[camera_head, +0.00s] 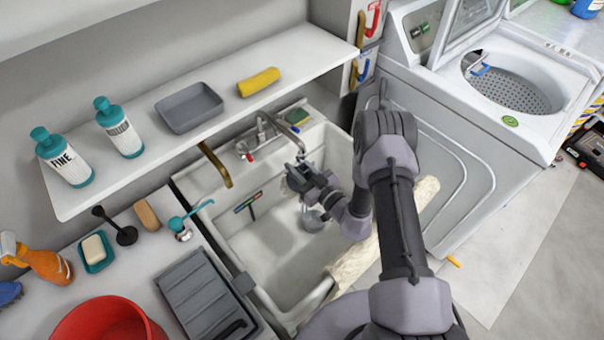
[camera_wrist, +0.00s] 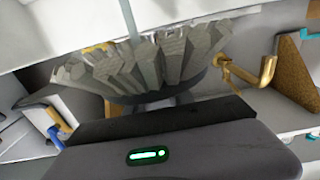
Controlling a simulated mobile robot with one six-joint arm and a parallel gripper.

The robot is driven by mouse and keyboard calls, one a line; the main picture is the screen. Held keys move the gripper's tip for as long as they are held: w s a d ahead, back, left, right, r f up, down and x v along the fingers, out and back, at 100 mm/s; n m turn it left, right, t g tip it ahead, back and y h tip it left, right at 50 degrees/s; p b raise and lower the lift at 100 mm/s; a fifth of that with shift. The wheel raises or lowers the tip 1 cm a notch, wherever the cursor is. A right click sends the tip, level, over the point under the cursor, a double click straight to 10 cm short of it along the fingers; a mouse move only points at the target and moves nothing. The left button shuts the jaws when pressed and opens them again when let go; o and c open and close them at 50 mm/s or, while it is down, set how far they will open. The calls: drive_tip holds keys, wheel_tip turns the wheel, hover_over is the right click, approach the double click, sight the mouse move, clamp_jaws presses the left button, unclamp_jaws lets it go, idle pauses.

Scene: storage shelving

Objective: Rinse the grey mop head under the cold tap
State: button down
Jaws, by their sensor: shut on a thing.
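My gripper (camera_head: 306,178) is inside the white sink, just below the chrome tap spout (camera_head: 280,130). It is shut on the grey mop head (camera_wrist: 160,62), whose strands fan out from a dark round base in the wrist view. In the head view my gripper and wrist mostly hide the mop head. A thin pale vertical bar (camera_wrist: 130,20) meets the strands in the wrist view; I cannot tell whether it is water or the spout. A red-marked tap handle (camera_head: 247,154) is left of the spout. I cannot clearly make out the cold handle.
The sink (camera_head: 235,215) has a small grey round item (camera_head: 314,220) in it and a pale cloth (camera_head: 355,262) over its front rim. A shelf (camera_head: 225,105) overhangs behind. A washing machine (camera_head: 450,150) stands close on the right.

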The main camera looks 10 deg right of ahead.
sight(290, 190)
drive_tip(key=shift+s+a+f+p, duration=0.15)
drive_tip(key=shift+s+a, duration=0.3)
drive_tip(key=shift+s, duration=0.45)
drive_tip(key=shift+s+a+p, duration=0.15)
drive_tip(key=shift+s+a, duration=0.35)
drive_tip(key=shift+s, duration=0.45)
drive_tip(key=shift+s+a+f+p, duration=0.15)
drive_tip(key=shift+s+a, duration=0.3)
drive_tip(key=shift+s, duration=0.45)
drive_tip(key=shift+r, duration=0.1)
drive_tip(key=s+a+r+p, duration=0.2)
drive_tip(key=s+r+p, duration=0.2)
drive_tip(key=shift+a+r, duration=0.2)
